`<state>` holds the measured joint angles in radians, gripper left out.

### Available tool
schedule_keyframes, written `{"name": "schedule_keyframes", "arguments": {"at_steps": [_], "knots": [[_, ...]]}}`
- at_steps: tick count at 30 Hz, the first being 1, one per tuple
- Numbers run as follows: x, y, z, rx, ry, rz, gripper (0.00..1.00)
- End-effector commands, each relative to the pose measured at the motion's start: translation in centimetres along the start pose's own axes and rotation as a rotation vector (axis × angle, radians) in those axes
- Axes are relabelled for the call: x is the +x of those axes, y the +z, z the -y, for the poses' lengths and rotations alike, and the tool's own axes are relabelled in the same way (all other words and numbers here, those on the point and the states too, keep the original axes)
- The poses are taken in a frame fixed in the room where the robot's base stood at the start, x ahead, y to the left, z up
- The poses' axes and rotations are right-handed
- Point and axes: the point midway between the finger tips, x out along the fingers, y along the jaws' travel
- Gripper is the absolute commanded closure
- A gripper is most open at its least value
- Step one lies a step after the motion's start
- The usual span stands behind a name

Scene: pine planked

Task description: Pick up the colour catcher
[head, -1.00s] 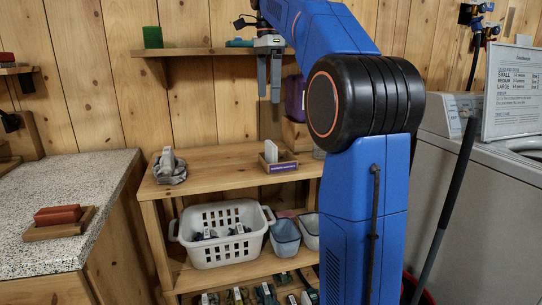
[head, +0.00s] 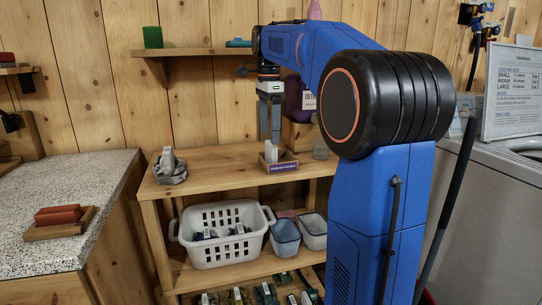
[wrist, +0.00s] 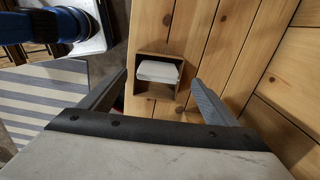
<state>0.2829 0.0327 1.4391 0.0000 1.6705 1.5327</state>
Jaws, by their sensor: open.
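A small white upright block, which I take for the colour catcher (head: 270,153), stands in a wooden holder (head: 287,164) with a purple label on the top shelf of the wooden rack. In the wrist view the white block (wrist: 158,71) sits inside the open box-like holder (wrist: 155,91), seen from above. My gripper (head: 269,138) points down just above the block, its fingers open and empty. In the wrist view the open fingers (wrist: 158,77) lie to the left and right of the block and holder. Touch between fingers and block does not show.
A purple jug (head: 296,98) stands close to the right of my gripper. A white basket (head: 222,246) sits below. The shelf between bundle and holder is free.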

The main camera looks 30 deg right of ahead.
Motion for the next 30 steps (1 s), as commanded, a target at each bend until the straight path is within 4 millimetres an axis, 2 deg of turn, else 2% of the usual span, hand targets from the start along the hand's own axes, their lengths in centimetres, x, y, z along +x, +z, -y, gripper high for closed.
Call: {"name": "schedule_keyframes", "arguments": {"at_steps": [12, 22, 23, 27, 28, 30], "knots": [[4.5, -0.6, -0.3, 0.0, 0.0, 0.0, 0.17], [5.2, -0.6, -0.3, 0.0, -0.001, 0.0, 0.17], [5.2, -0.6, -0.3, 0.0, -0.001, 0.0, 0.22], [5.2, -0.6, -0.3, 0.0, -0.001, 0.0, 0.55], [5.2, -0.6, -0.3, 0.0, -0.001, 0.0, 0.61], [5.2, -0.6, -0.3, 0.0, -0.001, 0.0, 0.61]]}}
